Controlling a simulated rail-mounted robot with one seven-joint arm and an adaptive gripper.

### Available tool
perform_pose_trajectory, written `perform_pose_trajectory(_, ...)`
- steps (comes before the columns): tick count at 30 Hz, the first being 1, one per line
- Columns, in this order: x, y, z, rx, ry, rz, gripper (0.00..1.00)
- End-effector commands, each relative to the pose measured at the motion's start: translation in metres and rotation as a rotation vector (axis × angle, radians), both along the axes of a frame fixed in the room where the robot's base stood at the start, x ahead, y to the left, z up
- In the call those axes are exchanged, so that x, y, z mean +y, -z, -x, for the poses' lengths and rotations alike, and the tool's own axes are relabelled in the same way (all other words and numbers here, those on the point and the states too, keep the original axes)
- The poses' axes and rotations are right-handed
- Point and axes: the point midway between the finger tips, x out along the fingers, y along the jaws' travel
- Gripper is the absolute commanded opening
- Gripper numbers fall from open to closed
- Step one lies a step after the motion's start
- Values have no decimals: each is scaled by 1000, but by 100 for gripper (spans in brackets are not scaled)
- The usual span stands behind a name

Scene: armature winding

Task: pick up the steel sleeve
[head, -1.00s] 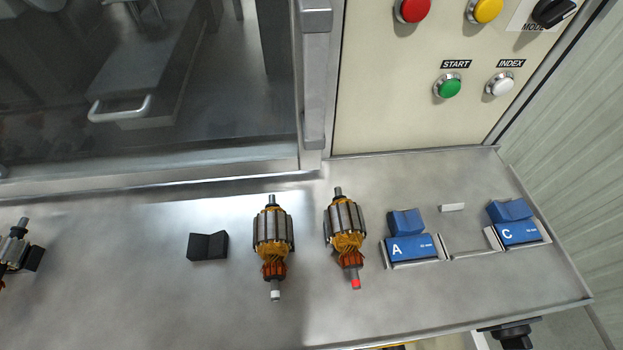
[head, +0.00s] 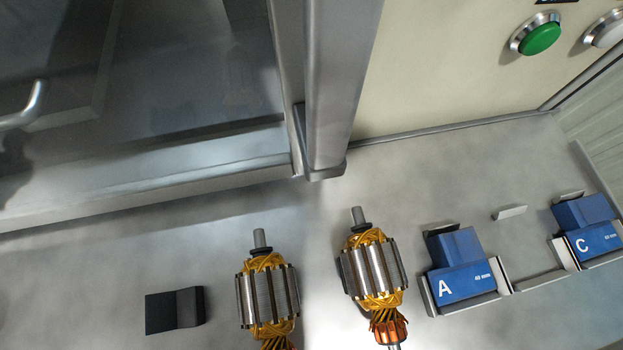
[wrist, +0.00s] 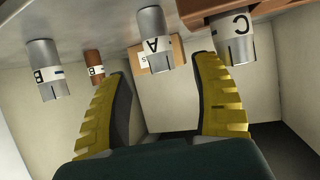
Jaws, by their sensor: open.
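Several cylindrical sleeves with lettered white bands show in the wrist view, with their letters turned over. The grey metal ones are A (wrist: 153,38), B (wrist: 47,69) and C (wrist: 233,37); a smaller brown one (wrist: 94,67) also has a band. The frames do not show which grey one the task means. My gripper (wrist: 161,65) has two yellow ribbed fingers, spread apart and empty. Sleeve A appears between the fingertips in the picture, with no visible contact. Sleeve C is just above the right fingertip. My gripper is not in the head view.
In the head view, two wound armatures (head: 268,293) (head: 373,271) lie on the metal table (head: 80,260). A black block (head: 174,311) is left of them. Blue blocks A (head: 462,270) and C (head: 585,230) sit in holders at right. A metal post (head: 335,90) stands behind.

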Motion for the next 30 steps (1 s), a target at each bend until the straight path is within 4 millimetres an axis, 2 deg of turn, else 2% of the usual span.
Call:
perform_pose_trajectory(6, 1, 16, -37, -3, 0, -1, 64)
perform_pose_trajectory(9, 1, 18, -43, -1, 0, -1, 64)
perform_pose_trajectory(15, 1, 17, -43, 0, 0, 0, 64)
perform_pose_trajectory(17, 1, 16, -43, -1, 0, 0, 56)
perform_pose_trajectory(25, 1, 16, -43, -1, 0, 0, 4)
perform_pose_trajectory(26, 1, 17, -43, 0, 0, 0, 0)
perform_pose_trajectory(30, 1, 17, -43, 0, 0, 0, 0)
